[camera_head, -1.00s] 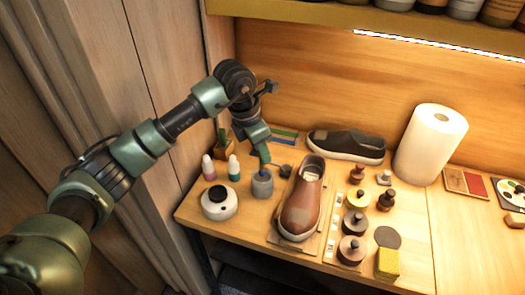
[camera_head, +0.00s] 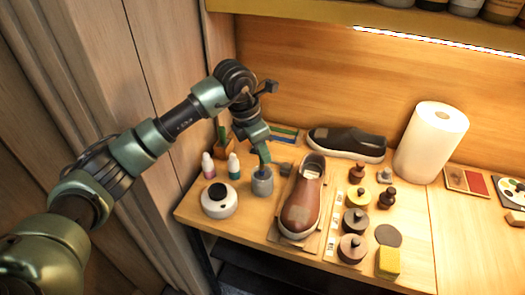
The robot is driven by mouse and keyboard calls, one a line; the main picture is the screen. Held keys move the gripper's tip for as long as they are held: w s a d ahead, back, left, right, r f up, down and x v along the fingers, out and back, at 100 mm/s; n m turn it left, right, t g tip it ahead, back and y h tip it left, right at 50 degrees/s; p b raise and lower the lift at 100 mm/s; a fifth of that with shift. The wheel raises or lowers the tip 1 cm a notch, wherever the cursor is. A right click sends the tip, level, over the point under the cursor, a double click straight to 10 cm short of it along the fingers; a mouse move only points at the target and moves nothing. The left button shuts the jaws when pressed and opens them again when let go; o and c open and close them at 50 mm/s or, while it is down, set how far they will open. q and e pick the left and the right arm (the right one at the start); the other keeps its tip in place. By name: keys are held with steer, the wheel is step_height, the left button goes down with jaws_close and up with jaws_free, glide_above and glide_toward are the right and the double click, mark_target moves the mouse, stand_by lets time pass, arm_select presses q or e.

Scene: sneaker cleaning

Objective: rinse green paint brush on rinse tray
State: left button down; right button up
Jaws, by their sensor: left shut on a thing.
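My left gripper (camera_head: 262,153) points down just above a small grey cup (camera_head: 262,185) on the table. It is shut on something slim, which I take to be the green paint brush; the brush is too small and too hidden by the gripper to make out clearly. I cannot tell whether its tip is inside the cup or just over it. No part of the view is clearly the rinse tray; the grey cup is the only vessel under the gripper. My right gripper is out of view.
A brown sneaker (camera_head: 303,200) stands right of the cup, and a dark shoe (camera_head: 346,144) lies behind. A white round container (camera_head: 219,201) and two small bottles (camera_head: 234,167) are at the left. Several jars, a yellow sponge (camera_head: 388,263) and a paper roll (camera_head: 431,144) fill the right.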

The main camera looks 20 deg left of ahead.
arm_select(q)
steer(key=shift+f+b, duration=0.45)
steer(key=shift+f, duration=0.1)
stand_by(1.4)
steer(key=shift+r, duration=0.15)
steer(key=shift+r+p, duration=2.1)
steer(key=shift+r, duration=1.35)
steer(key=shift+s+f, duration=0.1)
